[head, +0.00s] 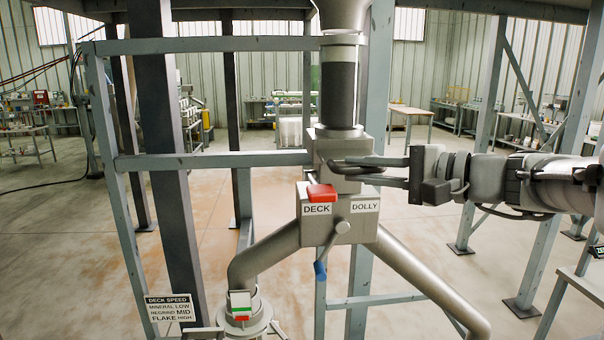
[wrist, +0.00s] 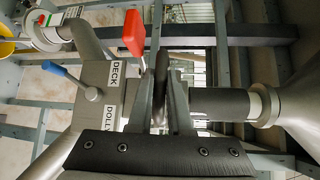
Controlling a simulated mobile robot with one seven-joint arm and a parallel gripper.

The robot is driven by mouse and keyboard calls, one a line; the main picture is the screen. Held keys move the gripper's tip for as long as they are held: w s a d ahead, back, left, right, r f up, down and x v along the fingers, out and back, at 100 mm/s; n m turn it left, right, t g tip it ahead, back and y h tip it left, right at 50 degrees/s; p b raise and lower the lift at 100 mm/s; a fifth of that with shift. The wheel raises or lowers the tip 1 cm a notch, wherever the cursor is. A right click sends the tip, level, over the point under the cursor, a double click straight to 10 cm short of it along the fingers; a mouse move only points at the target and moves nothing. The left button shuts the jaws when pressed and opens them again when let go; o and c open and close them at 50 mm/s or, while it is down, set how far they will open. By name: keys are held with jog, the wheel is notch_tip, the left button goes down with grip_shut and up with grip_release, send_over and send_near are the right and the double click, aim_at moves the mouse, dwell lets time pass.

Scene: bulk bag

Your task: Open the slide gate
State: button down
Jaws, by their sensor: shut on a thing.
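The slide gate (head: 326,150) is a grey metal block under the vertical dark pipe, above the diverter box labelled DECK and DOLLY. My gripper (head: 345,170) reaches in from the right at the gate's front. In the wrist view its two fingers (wrist: 167,92) are close together on a dark grey bar (wrist: 161,76), which looks like the gate's handle. The fingers partly hide the bar and the gate front. How far the gate plate is drawn out cannot be told.
A red paddle (head: 322,193) sits just below my fingers, also in the wrist view (wrist: 133,32). A blue-tipped lever (head: 320,270) hangs from the diverter box (head: 363,234). Two pipes branch downward. Frame posts (head: 370,90) and a crossbar (head: 215,160) stand close by.

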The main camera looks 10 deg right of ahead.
jog(key=shift+s+b, duration=0.3)
jog(key=shift+s, duration=0.8)
jog(key=c, duration=0.8)
grip_release()
jog(key=shift+c, duration=0.2)
jog(key=shift+d, duration=0.1)
jog(key=b+v, duration=0.2)
jog(key=v, duration=1.5)
jog(key=shift+s+d, duration=0.1)
jog(key=shift+d, duration=0.05)
